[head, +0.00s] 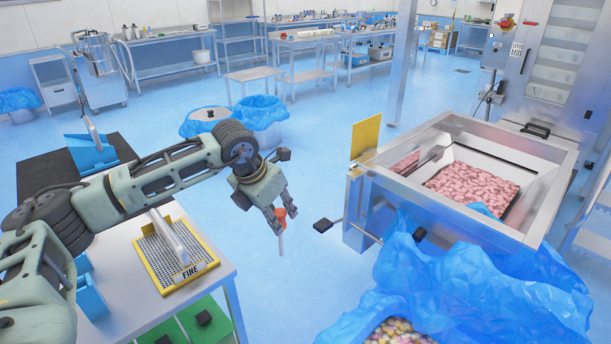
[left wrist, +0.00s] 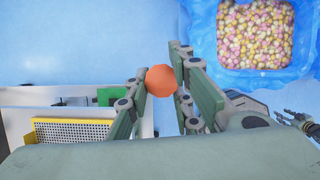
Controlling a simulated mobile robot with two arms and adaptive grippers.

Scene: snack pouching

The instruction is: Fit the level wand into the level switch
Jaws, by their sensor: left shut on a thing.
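My left gripper (head: 277,217) is shut on a wand with an orange-red knob (head: 291,211) and a pale stem (head: 282,240), which looks like the level wand. It hangs nearly upright in the air, left of the steel hopper. In the left wrist view the orange knob (left wrist: 161,81) sits between the finger pads and hides the stem. A dark gripper, seemingly my right one (left wrist: 290,118), shows small at the right of the wrist view.
The steel hopper (head: 465,222) holds pink pieces (head: 470,188) and has a yellow plate (head: 366,137) at its left corner. Blue film lines a bin of sweets (head: 400,333) below. A bench with a FINE screen (head: 165,262) stands left. Open floor lies between.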

